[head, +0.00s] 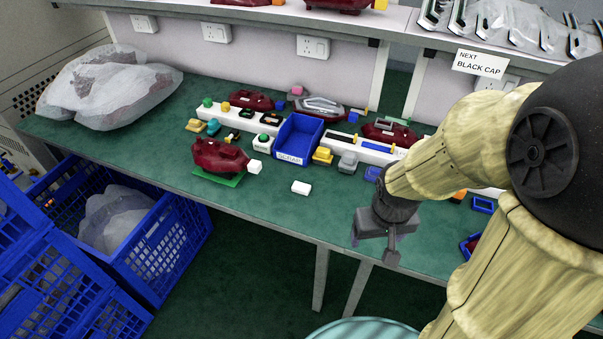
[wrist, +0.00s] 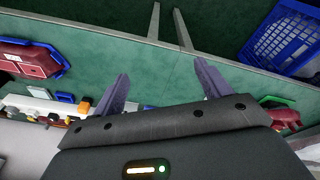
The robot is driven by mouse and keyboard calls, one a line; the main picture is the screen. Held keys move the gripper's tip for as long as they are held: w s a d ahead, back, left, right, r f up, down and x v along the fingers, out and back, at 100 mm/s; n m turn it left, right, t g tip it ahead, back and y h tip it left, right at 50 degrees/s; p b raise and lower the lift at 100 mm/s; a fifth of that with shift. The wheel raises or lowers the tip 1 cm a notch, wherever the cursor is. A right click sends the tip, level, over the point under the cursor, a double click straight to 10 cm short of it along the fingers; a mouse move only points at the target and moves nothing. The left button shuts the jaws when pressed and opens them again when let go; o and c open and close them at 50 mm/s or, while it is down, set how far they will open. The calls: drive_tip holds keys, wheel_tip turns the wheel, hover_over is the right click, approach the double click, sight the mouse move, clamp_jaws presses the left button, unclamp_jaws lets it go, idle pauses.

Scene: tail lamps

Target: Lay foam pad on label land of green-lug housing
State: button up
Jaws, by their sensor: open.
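A small white block (head: 301,187), which may be the foam pad, lies flat on the green bench top near the front edge. A dark red housing (head: 218,155) sits on a green base (head: 220,179) to its left, with a white block-shaped end on its right side. Whether this is the green-lug housing, and where its label land is, I cannot tell. My gripper (head: 374,246) hangs at the bench's front edge, right of the white block and apart from it. In the wrist view my gripper (wrist: 162,70) is open, with nothing between its fingers.
A blue bin (head: 298,138) stands behind the white block, among small coloured parts and white racks (head: 360,149). More red housings (head: 390,132) lie at the back. A wrapped bag (head: 105,88) is on the left, blue crates (head: 150,240) below. Bench around the white block is clear.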

drive_tip(key=w+a+f+n+t+h+p, duration=0.1)
drive_tip(key=w+a+f+n+t, duration=0.2)
drive_tip(key=a+n, duration=0.4)
drive_tip(key=w+a+f+n+t+h+p, duration=0.1)
drive_tip(key=w+a+f+n+t+p, duration=0.1)
drive_tip(key=a+n, duration=0.6)
drive_tip(key=w+a+f+n+t+h+p, duration=0.1)
drive_tip(key=w+a+f+n+t, duration=0.3)
drive_tip(key=a+n, duration=0.4)
drive_tip(key=w+n+t+h, duration=0.1)
drive_tip(key=w+n, duration=0.1)
drive_tip(key=n, duration=0.5)
drive_tip(key=shift+f+t, duration=0.4)
drive_tip(key=shift+w, duration=0.2)
drive_tip(key=p, duration=0.2)
approach(301, 188)
drive_tip(key=x, duration=0.4)
drive_tip(key=shift+a, duration=0.25)
